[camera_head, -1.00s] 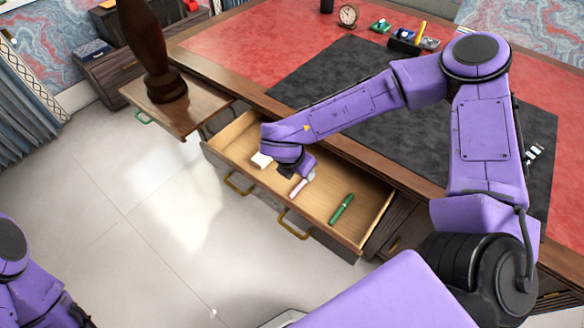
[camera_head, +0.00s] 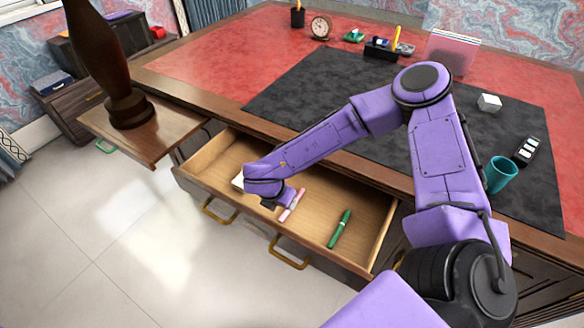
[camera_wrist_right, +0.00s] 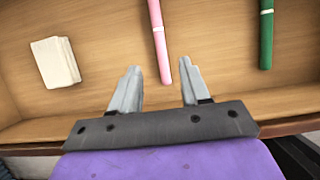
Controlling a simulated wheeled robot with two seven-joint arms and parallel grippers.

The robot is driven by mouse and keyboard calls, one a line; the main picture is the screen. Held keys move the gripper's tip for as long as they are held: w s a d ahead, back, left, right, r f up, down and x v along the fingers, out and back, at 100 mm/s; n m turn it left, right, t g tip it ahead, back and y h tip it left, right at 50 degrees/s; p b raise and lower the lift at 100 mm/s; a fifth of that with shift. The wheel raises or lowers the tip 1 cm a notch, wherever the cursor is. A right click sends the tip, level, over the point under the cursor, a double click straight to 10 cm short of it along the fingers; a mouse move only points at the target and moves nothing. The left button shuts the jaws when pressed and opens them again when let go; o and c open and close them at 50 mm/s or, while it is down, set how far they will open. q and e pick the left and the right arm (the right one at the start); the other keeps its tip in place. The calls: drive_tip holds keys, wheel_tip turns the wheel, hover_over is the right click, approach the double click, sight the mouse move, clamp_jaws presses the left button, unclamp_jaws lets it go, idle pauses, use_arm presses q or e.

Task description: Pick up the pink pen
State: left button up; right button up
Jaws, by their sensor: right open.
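The pink pen (camera_head: 293,204) lies on the floor of the open drawer (camera_head: 360,208), just right of my right gripper (camera_head: 280,205) in the head view. In the right wrist view the pink pen (camera_wrist_right: 158,40) runs down from the top edge, and its near end lies between the two fingertips (camera_wrist_right: 160,78) as seen from the wrist. The fingers are apart and hold nothing. My left gripper is out of view.
A green pen (camera_head: 340,229) lies right of the pink one in the drawer. A white block (camera_head: 238,181) lies to the left, partly behind my right wrist. The drawer's front wall (camera_head: 255,230) is close to the gripper. A teal cup (camera_head: 500,175) stands on the desk.

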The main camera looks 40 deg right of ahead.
drive_tip(key=p+x, duration=0.1)
drive_tip(key=x, duration=0.5)
drive_tip(key=shift+d+f, duration=0.15)
drive_tip(key=shift+d, duration=0.15)
clamp_jaws()
